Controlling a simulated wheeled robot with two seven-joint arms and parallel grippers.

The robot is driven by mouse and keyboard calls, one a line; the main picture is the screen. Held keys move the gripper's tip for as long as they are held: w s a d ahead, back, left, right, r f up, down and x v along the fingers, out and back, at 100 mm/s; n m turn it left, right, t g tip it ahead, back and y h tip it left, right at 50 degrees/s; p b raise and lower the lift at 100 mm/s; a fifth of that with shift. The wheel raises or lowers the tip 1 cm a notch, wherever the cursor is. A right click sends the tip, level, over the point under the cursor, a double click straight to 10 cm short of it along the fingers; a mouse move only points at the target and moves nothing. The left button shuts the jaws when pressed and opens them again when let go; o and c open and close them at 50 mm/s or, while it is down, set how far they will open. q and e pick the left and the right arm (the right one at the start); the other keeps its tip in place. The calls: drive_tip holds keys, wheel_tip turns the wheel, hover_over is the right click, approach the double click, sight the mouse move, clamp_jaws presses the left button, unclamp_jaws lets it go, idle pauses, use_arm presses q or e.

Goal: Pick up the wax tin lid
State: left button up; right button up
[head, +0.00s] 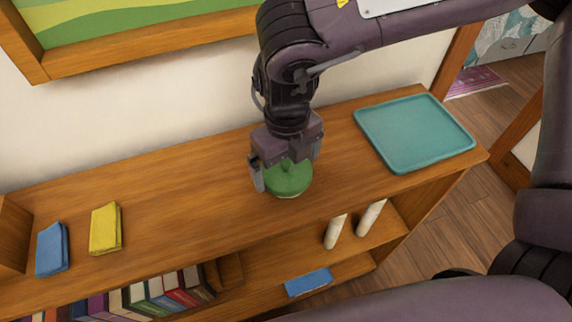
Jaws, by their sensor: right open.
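A round green lidded tin, which appears to be the wax tin with its lid (288,180), sits on the wooden shelf top, right of the middle. A small knob seems to show on top of the lid, and a thin pale edge shows under the green. My right gripper (287,172) is open and points down over the lid, with its fingers to either side of it. The gripper hides the far part of the lid. Whether the fingers touch it, I cannot tell. My left gripper is not in view.
A teal tray (415,132) lies at the right end of the shelf top (180,195). A yellow folded cloth (105,229) and a blue one (52,249) lie at the left. Books (165,296) and white cylinders (334,232) stand below. A framed picture (130,35) hangs behind.

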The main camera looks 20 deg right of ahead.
drive_tip(key=c, duration=0.7)
